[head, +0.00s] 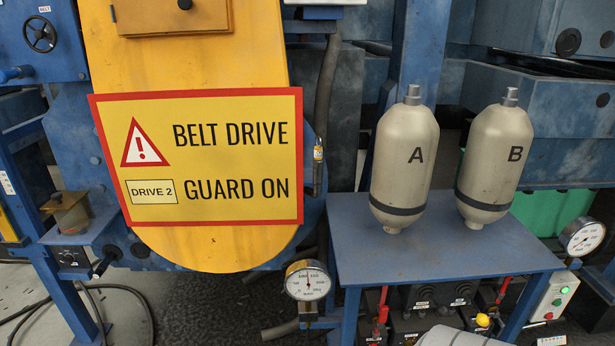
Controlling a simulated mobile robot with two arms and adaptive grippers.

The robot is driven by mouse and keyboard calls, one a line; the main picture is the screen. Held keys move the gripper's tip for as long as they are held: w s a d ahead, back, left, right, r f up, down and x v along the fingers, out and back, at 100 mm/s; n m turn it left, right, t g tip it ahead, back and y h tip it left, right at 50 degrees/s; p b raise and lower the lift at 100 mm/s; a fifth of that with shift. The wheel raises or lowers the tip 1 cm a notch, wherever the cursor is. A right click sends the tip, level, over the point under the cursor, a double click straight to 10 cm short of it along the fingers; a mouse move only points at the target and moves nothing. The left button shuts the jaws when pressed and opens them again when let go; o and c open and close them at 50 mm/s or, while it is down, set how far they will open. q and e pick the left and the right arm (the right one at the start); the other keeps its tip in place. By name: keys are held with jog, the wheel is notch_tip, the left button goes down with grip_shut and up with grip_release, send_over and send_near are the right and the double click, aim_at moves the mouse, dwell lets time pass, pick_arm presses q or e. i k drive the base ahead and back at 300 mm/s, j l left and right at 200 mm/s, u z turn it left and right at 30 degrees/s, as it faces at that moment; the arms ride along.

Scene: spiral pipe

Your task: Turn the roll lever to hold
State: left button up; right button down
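No lever that I can read as the roll lever shows in the head view. Two red-handled levers stand under the blue table, a left one (382,306) and a right one (503,291). Black boxes with small labels (420,304) sit between them, and the labels are too small to read. The table and its legs partly hide this area.
The blue table (440,250) bears tanks A (404,165) and B (493,160). A yellow belt guard (190,245) fills the left. A button box (555,296) stands lower right. Cables lie on the floor at lower left.

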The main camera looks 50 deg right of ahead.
aim_at(443, 310)
jog(key=z, duration=2.65)
